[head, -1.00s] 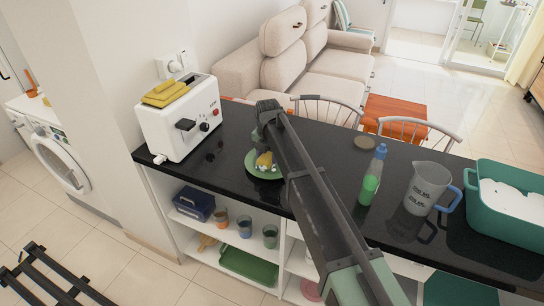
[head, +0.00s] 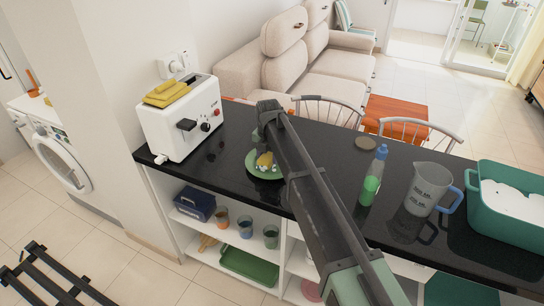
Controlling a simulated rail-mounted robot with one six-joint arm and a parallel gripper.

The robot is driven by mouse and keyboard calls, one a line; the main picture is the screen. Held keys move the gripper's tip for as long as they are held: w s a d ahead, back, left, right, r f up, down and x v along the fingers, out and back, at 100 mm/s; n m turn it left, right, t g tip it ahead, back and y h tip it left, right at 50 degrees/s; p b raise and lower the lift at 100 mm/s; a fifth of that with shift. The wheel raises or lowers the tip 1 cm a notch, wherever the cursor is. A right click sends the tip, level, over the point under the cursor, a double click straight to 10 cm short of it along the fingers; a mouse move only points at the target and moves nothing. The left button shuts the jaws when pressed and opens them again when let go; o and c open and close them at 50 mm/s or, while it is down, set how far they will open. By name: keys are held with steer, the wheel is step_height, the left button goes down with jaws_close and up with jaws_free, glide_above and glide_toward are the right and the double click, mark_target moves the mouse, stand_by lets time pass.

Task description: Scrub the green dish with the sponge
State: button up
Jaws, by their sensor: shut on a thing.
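The green dish (head: 256,171) lies on the black counter, right of the toaster, partly hidden by my arm. A yellow sponge (head: 264,160) is at the dish, with small white spots around it that look like foam. My gripper (head: 265,150) points down over the dish and is shut on the sponge. The sponge appears to touch the dish's upper surface. My arm hides the dish's right side and most of the gripper's fingers.
A white toaster (head: 180,125) with a yellow cloth (head: 167,92) on top stands at left. A green bottle (head: 373,178), a clear jug (head: 424,188) and a teal tub (head: 505,225) with white contents stand at right. A round brown disc (head: 366,143) lies near the back edge.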

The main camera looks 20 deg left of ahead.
steer(key=shift+s+d, duration=0.15)
steer(key=shift+d, duration=0.9)
steer(key=shift+a, duration=1.1)
step_height(320, 180, up, 5)
steer(key=p, duration=0.5)
